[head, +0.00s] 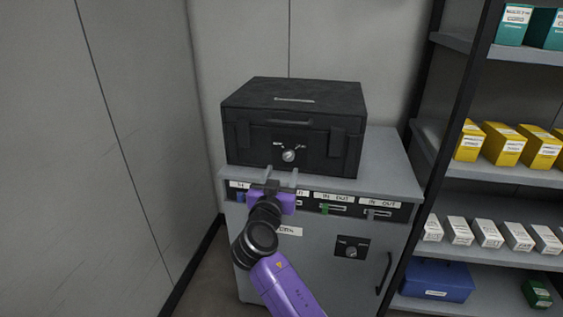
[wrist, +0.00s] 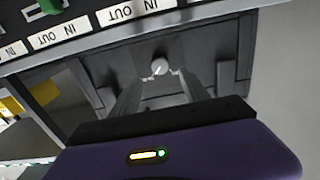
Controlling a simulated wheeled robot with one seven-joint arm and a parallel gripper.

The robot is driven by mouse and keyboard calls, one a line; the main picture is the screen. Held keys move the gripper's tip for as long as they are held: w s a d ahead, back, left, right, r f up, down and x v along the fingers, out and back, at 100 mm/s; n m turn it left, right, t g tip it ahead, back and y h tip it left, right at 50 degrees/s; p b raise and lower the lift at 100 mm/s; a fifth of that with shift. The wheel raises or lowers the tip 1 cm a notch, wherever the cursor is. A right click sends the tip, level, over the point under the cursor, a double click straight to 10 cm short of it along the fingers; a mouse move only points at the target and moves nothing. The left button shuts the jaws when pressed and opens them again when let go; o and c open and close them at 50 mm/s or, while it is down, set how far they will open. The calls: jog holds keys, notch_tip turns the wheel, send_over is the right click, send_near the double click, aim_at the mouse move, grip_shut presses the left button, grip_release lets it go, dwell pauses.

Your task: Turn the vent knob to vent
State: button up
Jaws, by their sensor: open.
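A small round silver knob (head: 289,156) sits on a dark plate on the front of a black case (head: 345,110). Small white lettering stands on both sides of the knob, too small to read. My gripper (head: 283,171) is open and empty just in front of and slightly below this knob. In the wrist view, which is upside down, the knob (wrist: 159,68) shows between the two spread fingers (wrist: 160,84), apparently untouched. A second knob (head: 351,252) is on a black plate on the grey cabinet's door; its lettering is also unreadable.
The case stands on the grey cabinet (head: 390,165). A row of IN/OUT labels (head: 335,198) with small coloured sliders runs below the case, under my gripper. A shelf rack (head: 470,120) with boxes stands close on the right, and a grey wall (head: 120,150) on the left.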

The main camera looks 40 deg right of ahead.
aim_at(288, 158)
jog(key=x, duration=0.7)
jog(key=shift+d, duration=0.2)
grip_shut()
